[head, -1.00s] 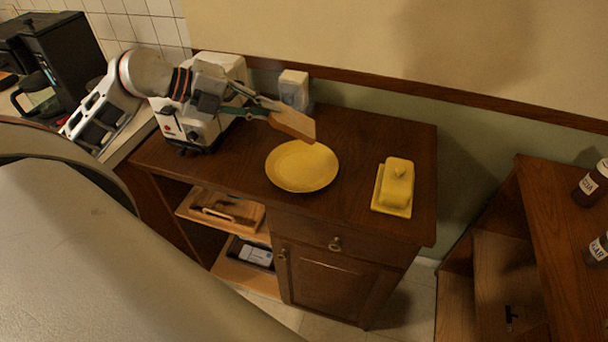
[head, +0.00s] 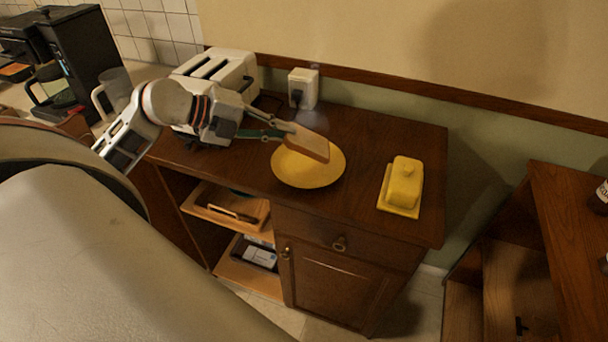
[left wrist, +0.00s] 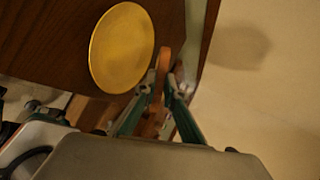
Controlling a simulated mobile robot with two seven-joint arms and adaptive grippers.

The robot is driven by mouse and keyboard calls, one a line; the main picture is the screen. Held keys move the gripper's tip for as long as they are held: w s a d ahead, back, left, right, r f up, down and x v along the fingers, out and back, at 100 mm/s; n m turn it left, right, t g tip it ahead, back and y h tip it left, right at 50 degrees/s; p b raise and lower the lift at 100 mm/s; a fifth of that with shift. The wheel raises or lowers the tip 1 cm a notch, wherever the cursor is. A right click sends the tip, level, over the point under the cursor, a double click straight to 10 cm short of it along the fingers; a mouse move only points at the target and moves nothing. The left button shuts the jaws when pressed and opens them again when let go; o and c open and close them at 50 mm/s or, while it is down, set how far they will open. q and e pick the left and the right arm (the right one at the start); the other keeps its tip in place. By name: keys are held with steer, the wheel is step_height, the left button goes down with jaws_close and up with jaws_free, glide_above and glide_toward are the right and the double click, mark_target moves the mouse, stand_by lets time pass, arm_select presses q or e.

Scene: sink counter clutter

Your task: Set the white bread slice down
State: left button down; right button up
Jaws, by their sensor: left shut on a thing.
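The white bread slice (head: 308,142) has a pale face and a brown crust edge. My left gripper (head: 288,132) is shut on its left end and holds it tilted, above the far part of the yellow plate (head: 300,176). In the left wrist view the slice (left wrist: 166,72) shows edge-on between the fingers of the gripper (left wrist: 163,86), and the empty plate (left wrist: 121,48) lies beside it. In the head view the slice hides a bit of the plate's far rim. My right gripper is not in view.
A white toaster (head: 215,82) stands at the back left of the wooden cabinet top, behind my left arm. A yellow butter dish (head: 401,188) sits right of the plate. The top between plate and butter dish is clear.

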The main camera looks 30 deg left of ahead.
arm_select(q)
steer(key=shift+f+b, duration=1.1)
steer(key=shift+f, duration=1.15)
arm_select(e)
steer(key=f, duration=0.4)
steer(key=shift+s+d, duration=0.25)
arm_select(q)
steer(key=c, duration=2.3)
jaws_free()
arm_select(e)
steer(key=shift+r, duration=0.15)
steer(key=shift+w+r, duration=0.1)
arm_select(q)
steer(key=p+v, duration=0.3)
steer(key=v, duration=0.5)
steer(key=shift+p, duration=0.4)
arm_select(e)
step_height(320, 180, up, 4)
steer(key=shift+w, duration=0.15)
